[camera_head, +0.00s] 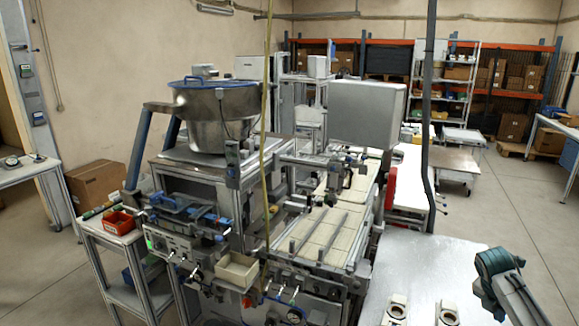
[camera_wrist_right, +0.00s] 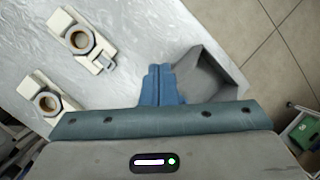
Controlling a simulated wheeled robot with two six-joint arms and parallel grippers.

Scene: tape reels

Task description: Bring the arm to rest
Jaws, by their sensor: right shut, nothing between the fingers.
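My right gripper (camera_head: 481,290) hangs over the right part of the grey table at the lower right of the head view. In the right wrist view its blue fingers (camera_wrist_right: 162,85) are shut together with nothing between them. Two white holders, each with a tape reel, lie on the table to its left. One reel (camera_wrist_right: 79,40) is at the upper left of the wrist view, the other (camera_wrist_right: 46,102) below it. They are cut by the bottom edge of the head view. My left gripper is not in view.
A grey open box (camera_wrist_right: 212,78) shows just right of the fingers in the wrist view, near the table edge. The table (camera_head: 430,255) is clear behind the holders. A machine with a metal bowl (camera_head: 215,115) stands left, and a dark upright pole (camera_head: 428,110) rises behind the table.

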